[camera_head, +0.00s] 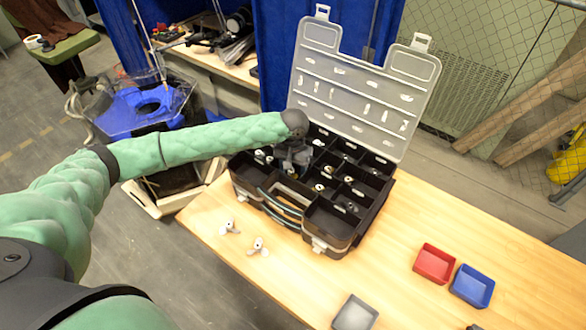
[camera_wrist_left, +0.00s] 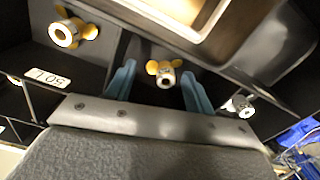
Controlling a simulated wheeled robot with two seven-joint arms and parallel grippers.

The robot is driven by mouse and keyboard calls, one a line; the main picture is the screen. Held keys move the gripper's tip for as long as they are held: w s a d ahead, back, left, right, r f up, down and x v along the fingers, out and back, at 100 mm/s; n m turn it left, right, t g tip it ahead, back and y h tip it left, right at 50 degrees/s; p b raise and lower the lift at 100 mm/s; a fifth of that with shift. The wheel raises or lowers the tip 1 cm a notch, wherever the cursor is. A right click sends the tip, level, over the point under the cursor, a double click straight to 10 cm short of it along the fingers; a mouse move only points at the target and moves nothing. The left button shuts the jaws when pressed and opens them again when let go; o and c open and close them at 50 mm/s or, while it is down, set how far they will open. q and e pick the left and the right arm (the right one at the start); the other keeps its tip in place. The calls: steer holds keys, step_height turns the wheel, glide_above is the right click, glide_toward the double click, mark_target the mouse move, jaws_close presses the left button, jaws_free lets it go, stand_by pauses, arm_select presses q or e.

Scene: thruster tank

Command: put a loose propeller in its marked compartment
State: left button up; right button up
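Two pale loose propellers, one at the left (camera_head: 230,227) and one nearer the front (camera_head: 258,247), lie on the table in front of the black compartment case (camera_head: 330,233). My left gripper (camera_head: 287,168) reaches down into the back left of the case, its fingers mostly hidden by the arm in the head view. In the left wrist view its blue fingers (camera_wrist_left: 160,88) are apart, with a yellow propeller (camera_wrist_left: 164,72) in the gap between them and space on both sides. Another yellow propeller (camera_wrist_left: 72,32) sits in a neighbouring compartment, near a label reading "L50" (camera_wrist_left: 47,77). My right gripper does not show.
The case's clear lid (camera_head: 365,90) stands open at the back. Red (camera_head: 434,264), blue (camera_head: 472,286) and grey (camera_head: 355,314) trays stand on the wooden table (camera_head: 400,230). Table between the case and trays is clear. A blue-topped tank (camera_head: 150,105) stands behind my left arm.

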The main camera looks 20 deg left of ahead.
mark_target(293, 170)
arm_select(q)
steer(key=shift+r, duration=0.1)
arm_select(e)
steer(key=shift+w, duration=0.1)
arm_select(q)
steer(key=shift+r+b, duration=0.25)
steer(key=shift+b, duration=0.05)
step_height(293, 170, up, 12)
steer(key=b, duration=0.4)
steer(key=shift+f, duration=0.2)
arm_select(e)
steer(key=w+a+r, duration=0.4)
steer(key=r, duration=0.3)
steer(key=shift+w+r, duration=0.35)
